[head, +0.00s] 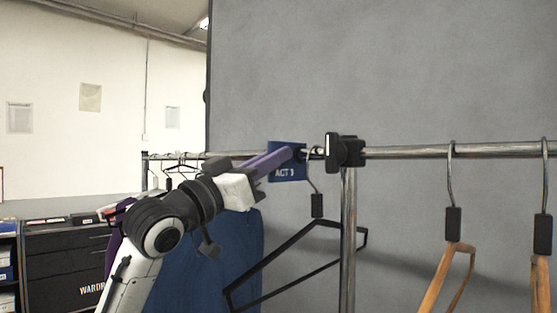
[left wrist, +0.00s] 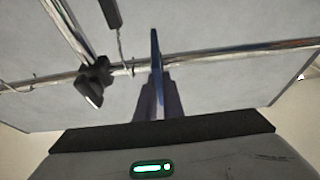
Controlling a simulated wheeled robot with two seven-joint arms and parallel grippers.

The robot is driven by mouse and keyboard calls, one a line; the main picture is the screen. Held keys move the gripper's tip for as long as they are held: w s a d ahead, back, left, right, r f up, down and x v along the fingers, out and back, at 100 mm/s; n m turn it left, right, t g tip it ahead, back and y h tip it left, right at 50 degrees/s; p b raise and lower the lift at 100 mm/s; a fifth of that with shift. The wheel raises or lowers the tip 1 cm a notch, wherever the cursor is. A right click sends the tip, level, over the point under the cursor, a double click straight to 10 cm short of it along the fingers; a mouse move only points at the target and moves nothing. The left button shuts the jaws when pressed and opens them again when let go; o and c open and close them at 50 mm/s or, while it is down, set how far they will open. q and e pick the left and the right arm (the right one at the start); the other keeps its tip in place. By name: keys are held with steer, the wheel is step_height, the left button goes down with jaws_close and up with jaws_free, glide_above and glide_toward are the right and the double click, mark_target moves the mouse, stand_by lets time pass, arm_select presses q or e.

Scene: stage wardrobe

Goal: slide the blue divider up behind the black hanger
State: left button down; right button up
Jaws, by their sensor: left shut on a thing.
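The blue divider (head: 287,174), lettered "ACT 3", is on the metal rail just left of the black hanger (head: 317,206). My left gripper (head: 283,157) is shut on the divider, its purple fingers partly covering it. In the left wrist view the divider (left wrist: 155,52) is edge-on between the fingers (left wrist: 158,92). The black hanger's hook is over the rail, with a small gap between it and the divider; its dark block (left wrist: 110,14) also shows there. The black hanger hangs tilted. My right gripper is in neither view.
A black clamp (head: 345,150) joins the rail to an upright post (head: 348,240) just right of the black hanger. Wooden hangers (head: 447,262) hang farther right. A blue garment (head: 225,250) hangs behind my left arm. A grey panel (head: 400,70) stands behind the rail.

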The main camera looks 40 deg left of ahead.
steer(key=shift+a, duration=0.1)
arm_select(q)
steer(key=c, duration=1.9)
jaws_free()
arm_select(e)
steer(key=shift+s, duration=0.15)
arm_select(q)
steer(key=shift+o, duration=0.2)
steer(key=shift+f, duration=0.1)
